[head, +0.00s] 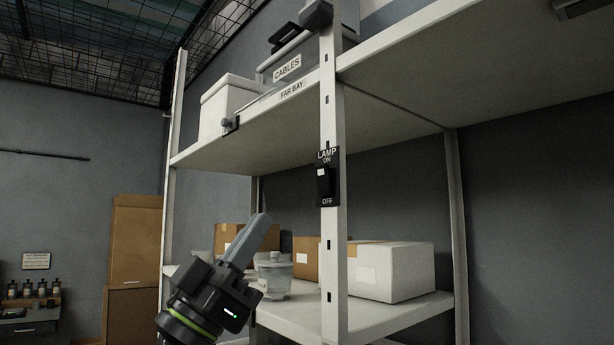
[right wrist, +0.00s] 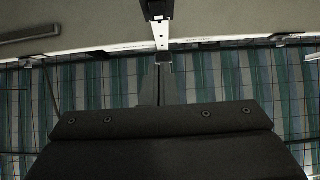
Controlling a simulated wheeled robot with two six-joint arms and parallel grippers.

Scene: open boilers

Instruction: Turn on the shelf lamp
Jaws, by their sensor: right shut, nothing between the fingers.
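The lamp switch (head: 323,181) is a black plate on the shelf's white front post. It is marked LAMP, with ON above and OFF below, and its dark rocker has a pale patch near the top. My right gripper (head: 262,219) is shut and empty, pointing up and right, to the left of and below the switch and apart from it. In the right wrist view its closed fingers (right wrist: 158,75) point towards the post (right wrist: 161,35), with a dark piece that looks like the switch plate (right wrist: 157,9) at the top edge. My left gripper is not in view.
A dark bar fixture (head: 583,8) hangs under the upper shelf (head: 290,140). The lower shelf (head: 385,318) holds a white box (head: 400,272), cardboard boxes (head: 305,258) and a clear jar (head: 273,274). A small dark knob (head: 230,124) sits on the upper shelf's edge.

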